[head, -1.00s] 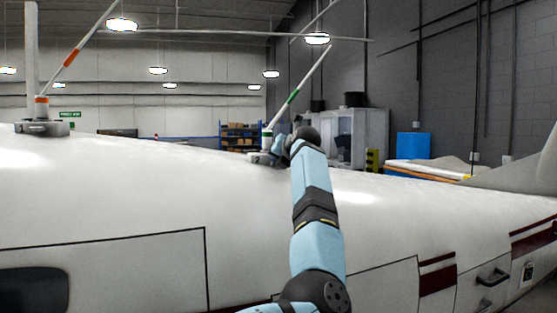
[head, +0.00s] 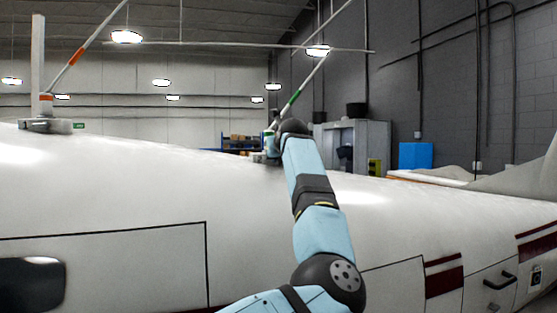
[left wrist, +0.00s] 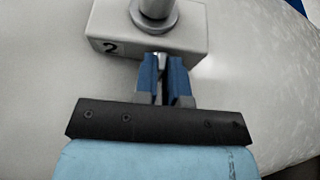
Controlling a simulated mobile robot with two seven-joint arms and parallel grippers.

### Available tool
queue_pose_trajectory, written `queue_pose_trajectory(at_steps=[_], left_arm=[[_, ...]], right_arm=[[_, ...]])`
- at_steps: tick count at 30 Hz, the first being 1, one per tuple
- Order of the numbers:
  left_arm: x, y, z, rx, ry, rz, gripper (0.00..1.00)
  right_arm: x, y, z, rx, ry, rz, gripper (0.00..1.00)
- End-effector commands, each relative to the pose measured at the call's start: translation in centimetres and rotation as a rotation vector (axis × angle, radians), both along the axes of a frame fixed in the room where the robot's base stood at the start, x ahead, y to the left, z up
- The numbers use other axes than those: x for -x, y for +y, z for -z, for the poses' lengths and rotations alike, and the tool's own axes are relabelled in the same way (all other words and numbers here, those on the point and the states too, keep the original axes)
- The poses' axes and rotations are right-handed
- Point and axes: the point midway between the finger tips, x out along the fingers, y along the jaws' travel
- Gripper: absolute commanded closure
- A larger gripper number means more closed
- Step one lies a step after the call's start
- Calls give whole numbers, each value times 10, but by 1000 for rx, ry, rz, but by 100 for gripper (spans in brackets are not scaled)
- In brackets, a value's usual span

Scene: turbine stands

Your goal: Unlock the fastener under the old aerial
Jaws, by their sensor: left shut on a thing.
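An aerial with a green band (head: 293,97) leans up and right from the top of the white fuselage, at the middle of the head view. Its grey base block (left wrist: 190,27), marked "2", with a round collar (left wrist: 154,20), fills the top of the left wrist view. My left gripper (left wrist: 160,65) has its blue fingers at the block's near side, shut on a small metal fastener piece (left wrist: 160,60), mostly hidden between them. In the head view my left arm hides most of this gripper (head: 271,145). My right gripper is in neither view.
Another aerial with an orange band (head: 76,56) stands on its own base (head: 50,126) at the left, beside a white upright post (head: 38,65). The curved fuselage top (head: 150,175) between the aerials is clear. Shelves and a grey cabinet (head: 370,142) stand behind.

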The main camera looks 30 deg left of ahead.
Motion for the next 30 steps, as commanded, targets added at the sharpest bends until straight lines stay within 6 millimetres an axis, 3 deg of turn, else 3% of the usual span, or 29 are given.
queue_pose_trajectory(at_steps=[11,12,15,24,30], left_arm=[[0,0,-1,5,-7,0,100],[0,0,-1,5,-7,0,85],[0,0,-1,4,-6,0,64],[1,-1,-1,4,-6,0,64],[16,-20,-8,4,-9,1,64]], right_arm=[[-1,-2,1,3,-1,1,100],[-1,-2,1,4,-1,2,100],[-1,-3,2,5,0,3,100],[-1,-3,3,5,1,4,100],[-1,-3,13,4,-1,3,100]])
